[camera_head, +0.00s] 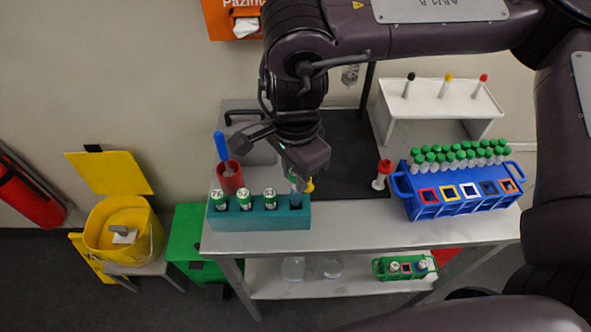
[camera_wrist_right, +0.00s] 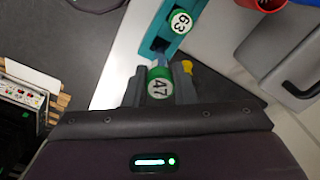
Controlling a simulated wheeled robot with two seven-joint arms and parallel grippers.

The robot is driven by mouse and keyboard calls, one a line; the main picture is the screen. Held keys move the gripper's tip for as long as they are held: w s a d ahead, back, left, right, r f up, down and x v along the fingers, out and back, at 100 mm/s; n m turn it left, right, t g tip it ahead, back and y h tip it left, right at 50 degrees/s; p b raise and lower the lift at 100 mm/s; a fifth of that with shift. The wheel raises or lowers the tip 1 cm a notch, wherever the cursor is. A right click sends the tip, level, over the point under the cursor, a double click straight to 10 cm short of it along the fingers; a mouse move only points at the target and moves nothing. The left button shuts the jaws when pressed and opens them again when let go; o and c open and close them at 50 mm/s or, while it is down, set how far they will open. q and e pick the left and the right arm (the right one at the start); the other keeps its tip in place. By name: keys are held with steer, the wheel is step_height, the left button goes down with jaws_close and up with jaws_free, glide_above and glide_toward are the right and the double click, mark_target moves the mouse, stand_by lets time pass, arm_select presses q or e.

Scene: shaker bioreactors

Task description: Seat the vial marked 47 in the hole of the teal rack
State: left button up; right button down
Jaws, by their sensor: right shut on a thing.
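The vial marked 47 (camera_wrist_right: 159,88) has a green cap and is held between the fingers of my right gripper (camera_wrist_right: 160,91), which also shows in the head view (camera_head: 296,178). The teal rack (camera_head: 262,223) stands at the left front of the bench. It holds vials marked 76 (camera_head: 219,200), 52 (camera_head: 244,199) and 63 (camera_head: 270,198). Its rightmost hole is empty and dark, just below the gripper in the head view. In the wrist view the teal rack (camera_wrist_right: 143,55) lies just beyond the held vial. The vial's lower end is partly hidden. My left gripper is not in view.
A red cup (camera_head: 231,178) with a blue-handled tool stands behind the rack's left end. A yellow item (camera_head: 309,185) is close behind the gripper. A red-capped vial (camera_head: 382,174) and a blue rack (camera_head: 461,206) of green-capped vials stand to the right.

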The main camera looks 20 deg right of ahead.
mark_target(295, 194)
steer(key=shift+f, duration=0.55)
stand_by(0.6)
steer(key=shift+f+b, duration=1.9)
steer(key=shift+f, duration=0.9)
stand_by(2.4)
steer(key=c, duration=1.1)
jaws_free()
steer(key=shift+r, duration=0.1)
step_height(295, 194, up, 8)
steer(key=shift+f, duration=0.15)
